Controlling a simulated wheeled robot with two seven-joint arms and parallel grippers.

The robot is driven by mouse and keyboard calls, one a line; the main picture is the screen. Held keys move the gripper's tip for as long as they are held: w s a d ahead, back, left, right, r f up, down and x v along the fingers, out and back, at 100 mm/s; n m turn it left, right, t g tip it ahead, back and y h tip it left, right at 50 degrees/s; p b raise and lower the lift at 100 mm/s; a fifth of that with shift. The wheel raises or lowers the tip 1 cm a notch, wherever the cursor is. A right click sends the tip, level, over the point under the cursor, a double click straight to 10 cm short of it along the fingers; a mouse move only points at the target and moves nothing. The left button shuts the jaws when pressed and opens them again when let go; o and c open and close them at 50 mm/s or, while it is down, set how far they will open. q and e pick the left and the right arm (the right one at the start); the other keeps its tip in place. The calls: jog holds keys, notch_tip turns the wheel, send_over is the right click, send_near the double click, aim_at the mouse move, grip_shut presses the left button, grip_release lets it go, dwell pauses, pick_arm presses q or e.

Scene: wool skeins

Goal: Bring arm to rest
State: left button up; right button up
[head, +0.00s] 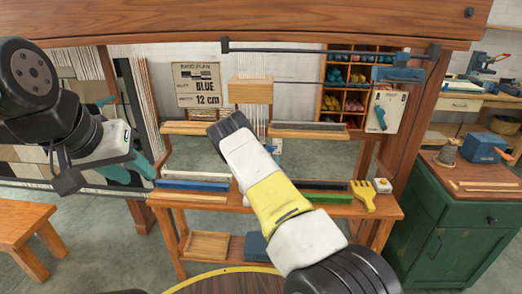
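My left gripper (98,160) is at the left, in front of a rack of hanging pale yarn. Its dark and pale parts overlap teal shapes (118,175). I cannot tell whether these belong to the gripper or are something in it or behind it, nor whether the fingers are open. My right arm (278,200), white, yellow and black, reaches up from the bottom right across the middle. Its dark upper end stands in front of the wooden bench, and no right fingers show.
A wooden bench (388,208) with coloured bars and a yellow comb (363,195) stands behind my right arm. A cubby shelf (345,82) holds skeins. A green cabinet (452,225) is right, a stool (22,222) left.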

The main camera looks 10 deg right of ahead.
jog(key=shift+v, duration=1.05)
